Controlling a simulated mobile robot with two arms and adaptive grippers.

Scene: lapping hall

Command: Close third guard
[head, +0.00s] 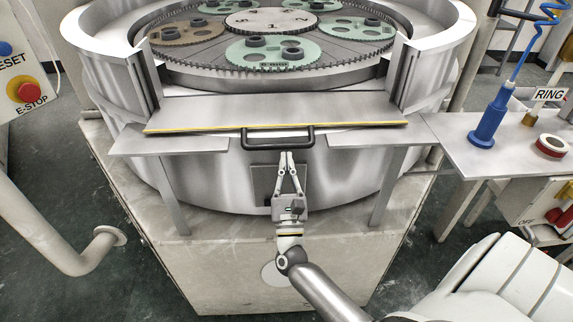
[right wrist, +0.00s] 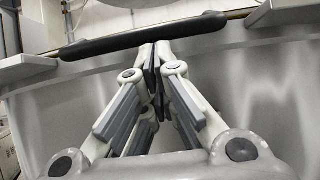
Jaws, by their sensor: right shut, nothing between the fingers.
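The guard (head: 280,113) is a flat grey metal panel with a yellow strip along its front edge. It lies folded down across the gap in the round machine's rim. Its black bar handle (head: 278,138) hangs at the front edge and also shows in the right wrist view (right wrist: 150,38). My right gripper (head: 287,155) is shut and empty, with its fingertips just below the handle. In the right wrist view the fingertips (right wrist: 156,48) are close under the bar; I cannot tell if they touch it. My left gripper is not in view.
Toothed discs (head: 270,50) lie on the plate inside the machine. Flat side shelves (head: 155,139) flank the guard. An E-stop box (head: 20,85) stands at left.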

